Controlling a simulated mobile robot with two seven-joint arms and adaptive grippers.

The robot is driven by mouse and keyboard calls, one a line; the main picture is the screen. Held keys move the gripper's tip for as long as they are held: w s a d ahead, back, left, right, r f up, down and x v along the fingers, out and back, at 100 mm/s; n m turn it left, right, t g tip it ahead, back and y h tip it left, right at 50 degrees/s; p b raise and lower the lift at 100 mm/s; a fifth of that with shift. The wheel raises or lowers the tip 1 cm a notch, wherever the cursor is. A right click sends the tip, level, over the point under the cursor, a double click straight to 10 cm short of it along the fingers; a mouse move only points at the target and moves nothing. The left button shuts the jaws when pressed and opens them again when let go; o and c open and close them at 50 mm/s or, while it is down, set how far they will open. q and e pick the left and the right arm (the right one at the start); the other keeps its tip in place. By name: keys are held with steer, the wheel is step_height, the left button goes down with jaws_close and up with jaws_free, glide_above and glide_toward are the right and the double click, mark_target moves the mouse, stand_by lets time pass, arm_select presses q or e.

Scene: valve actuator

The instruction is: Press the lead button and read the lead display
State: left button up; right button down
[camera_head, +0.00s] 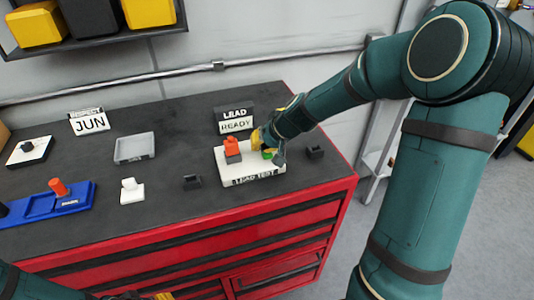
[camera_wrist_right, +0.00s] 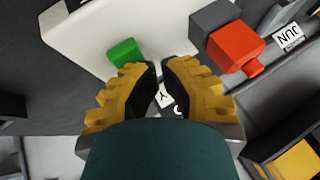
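The white lead test box (camera_head: 250,170) sits near the right end of the dark bench top. A green button (camera_head: 267,154) on it is partly hidden by my right gripper; it shows clearly in the wrist view (camera_wrist_right: 125,52). The lead display (camera_head: 236,125) behind the box reads "READY". My right gripper (camera_head: 266,145) is over the box's right part, its empty fingertips (camera_wrist_right: 159,66) close together beside the green button. Contact with the button cannot be told.
An orange-red part on a grey block (camera_head: 233,155) stands on the box's left side. Small black holders (camera_head: 192,182) and (camera_head: 315,152) flank the box. A grey tray (camera_head: 135,148), "JUN" sign (camera_head: 90,124), white block (camera_head: 132,191) and blue tray (camera_head: 40,206) lie left.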

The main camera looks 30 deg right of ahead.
mark_target(262, 153)
steer(key=shift+f+b, duration=0.4)
steer(key=shift+b, duration=0.05)
stand_by(0.4)
steer(key=shift+r, duration=0.15)
steer(key=shift+r+p, duration=0.7)
steer(key=shift+r, duration=0.1)
steer(key=shift+r+p, duration=2.1)
steer(key=shift+r, duration=0.45)
steer(key=shift+f, duration=0.1)
